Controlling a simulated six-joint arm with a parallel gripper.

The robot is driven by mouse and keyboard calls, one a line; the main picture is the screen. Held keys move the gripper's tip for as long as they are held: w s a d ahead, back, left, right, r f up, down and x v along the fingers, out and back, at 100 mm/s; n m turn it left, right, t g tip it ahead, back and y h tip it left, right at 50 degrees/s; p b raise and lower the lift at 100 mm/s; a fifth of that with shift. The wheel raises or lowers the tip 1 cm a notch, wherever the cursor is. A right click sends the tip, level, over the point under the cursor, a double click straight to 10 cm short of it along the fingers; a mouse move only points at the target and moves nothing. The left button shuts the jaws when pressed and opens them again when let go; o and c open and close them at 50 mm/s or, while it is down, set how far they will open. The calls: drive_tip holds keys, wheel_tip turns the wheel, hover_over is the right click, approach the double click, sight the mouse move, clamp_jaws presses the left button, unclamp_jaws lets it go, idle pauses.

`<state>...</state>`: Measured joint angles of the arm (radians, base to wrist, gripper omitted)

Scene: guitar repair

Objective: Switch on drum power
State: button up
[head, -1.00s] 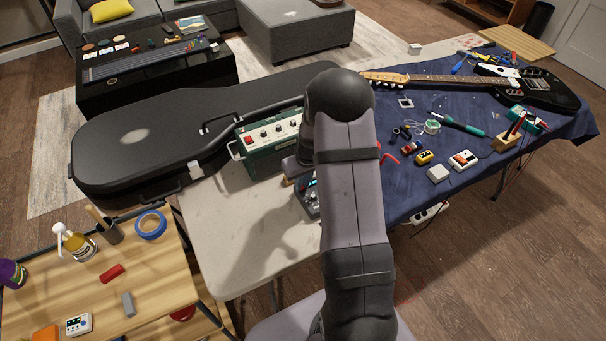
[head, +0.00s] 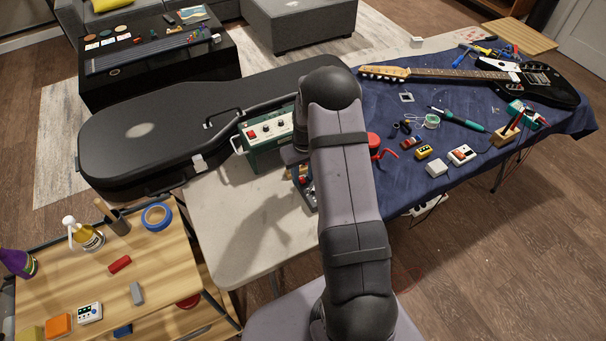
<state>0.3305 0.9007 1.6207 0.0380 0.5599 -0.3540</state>
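My gripper (head: 298,174) points down at this device, partly hidden by my own arm. Its fingertips are too small and covered to tell their opening or whether they touch the device. A green box with a cream panel (head: 268,131), red and dark knobs and a handle stands left of my gripper.
A black guitar case (head: 150,135) lies behind the green box. A blue cloth (head: 400,190) on the right holds an electric guitar (head: 540,85), a soldering iron (head: 455,120) and small pedals. Bare table (head: 235,215) lies front left. A wooden cart (head: 160,260) stands at lower left.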

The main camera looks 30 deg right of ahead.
sight(304, 182)
drive_tip(key=shift+r, duration=0.1)
wheel_tip(304, 182, up, 7)
drive_tip(key=b, duration=0.2)
drive_tip(key=shift+s, duration=0.25)
idle(0.5)
